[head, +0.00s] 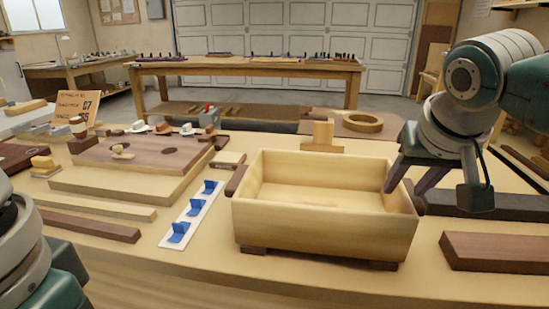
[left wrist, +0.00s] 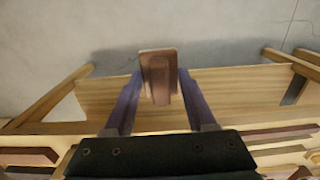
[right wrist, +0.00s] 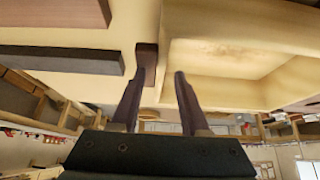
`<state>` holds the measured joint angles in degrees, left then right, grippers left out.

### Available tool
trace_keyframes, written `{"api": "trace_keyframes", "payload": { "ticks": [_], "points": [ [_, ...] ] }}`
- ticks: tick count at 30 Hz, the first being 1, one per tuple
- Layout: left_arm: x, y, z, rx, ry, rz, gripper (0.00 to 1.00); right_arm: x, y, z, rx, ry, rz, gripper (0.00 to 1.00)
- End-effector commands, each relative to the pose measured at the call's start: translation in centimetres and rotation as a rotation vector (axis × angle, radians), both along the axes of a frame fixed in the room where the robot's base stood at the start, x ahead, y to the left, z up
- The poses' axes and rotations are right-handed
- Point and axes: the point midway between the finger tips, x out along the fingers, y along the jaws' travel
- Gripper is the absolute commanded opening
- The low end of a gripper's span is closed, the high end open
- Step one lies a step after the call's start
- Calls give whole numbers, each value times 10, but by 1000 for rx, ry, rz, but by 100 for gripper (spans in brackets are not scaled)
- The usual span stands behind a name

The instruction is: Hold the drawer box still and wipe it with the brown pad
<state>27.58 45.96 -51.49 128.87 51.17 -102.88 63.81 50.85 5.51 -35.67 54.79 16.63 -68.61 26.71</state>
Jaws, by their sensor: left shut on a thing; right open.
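The drawer box (head: 325,225) is a pale wooden open box on the bench, with dark wood pieces at its ends and dark blocks under it. It also shows in the right wrist view (right wrist: 240,27). My right gripper (head: 410,187) is open at the box's right wall, one finger seeming inside and one outside; contact cannot be told. Its fingers show apart in the right wrist view (right wrist: 157,80). The brown pad (left wrist: 158,65) is between the fingers of my left gripper (left wrist: 157,85), which is shut on it. The left fingers and pad are out of the head view.
Left of the box lie a white strip with blue clips (head: 192,215) and a wooden board (head: 145,155) with small items. A dark red-brown plank (head: 495,251) lies to the right. A wooden block (head: 323,135) stands behind the box. Bare bench lies in front.

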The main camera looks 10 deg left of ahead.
Motion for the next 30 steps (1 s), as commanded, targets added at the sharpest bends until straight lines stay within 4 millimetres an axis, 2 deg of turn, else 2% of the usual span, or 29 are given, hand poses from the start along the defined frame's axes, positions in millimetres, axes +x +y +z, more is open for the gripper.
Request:
{"api": "trace_keyframes", "payload": {
  "ticks": [14, 30],
  "points": [
    [0, 0, 0, 0, 0, 0, 0, 0, 0, 1, 1, -1, 1, 45],
    [0, 0, 0, 0, 0, 0, 0, 1, 0, 58, 1, -3, 0, 45]
  ]
}}
